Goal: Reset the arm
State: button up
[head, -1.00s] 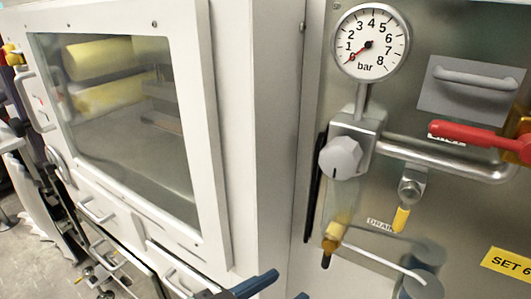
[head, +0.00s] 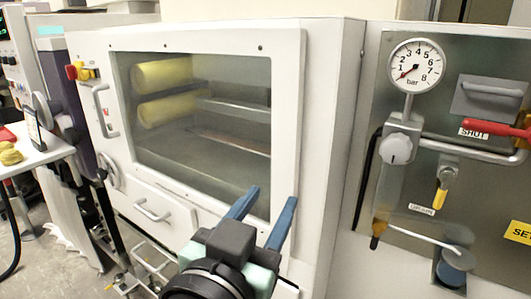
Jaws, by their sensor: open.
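My gripper (head: 266,203) shows at the bottom middle of the head view. Its two blue fingers are spread apart and nothing is between them. It stands in front of the lower right part of a white cabinet (head: 325,120) with a large window. Whether the fingertips touch the cabinet cannot be told. The rest of my arm is mostly out of the frame.
Right of the cabinet is a metal panel with a pressure gauge (head: 415,63), a grey knob (head: 397,149), a red-handled valve (head: 495,129) and a yellow-tipped drain tap (head: 441,197). A white table (head: 30,150) stands at the far left. Floor shows at lower left.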

jog(key=s+r+n+t+y+p, duration=0.1)
jog(key=r+p, duration=0.4)
jog(key=r, duration=0.8)
jog(key=s+r+n+t+y+p, duration=0.2)
jog(key=r+t+p, duration=0.4)
jog(key=r, duration=0.7)
jog(key=s+r+n+t+y+p, duration=0.2)
jog(key=r+p, duration=0.4)
jog(key=r, duration=0.8)
jog(key=s+t, duration=0.1)
jog(key=s, duration=0.1)
jog(key=shift+s+a+t+y, duration=0.25)
jog(key=shift+s+t+y, duration=0.1)
jog(key=shift+t+y, duration=0.05)
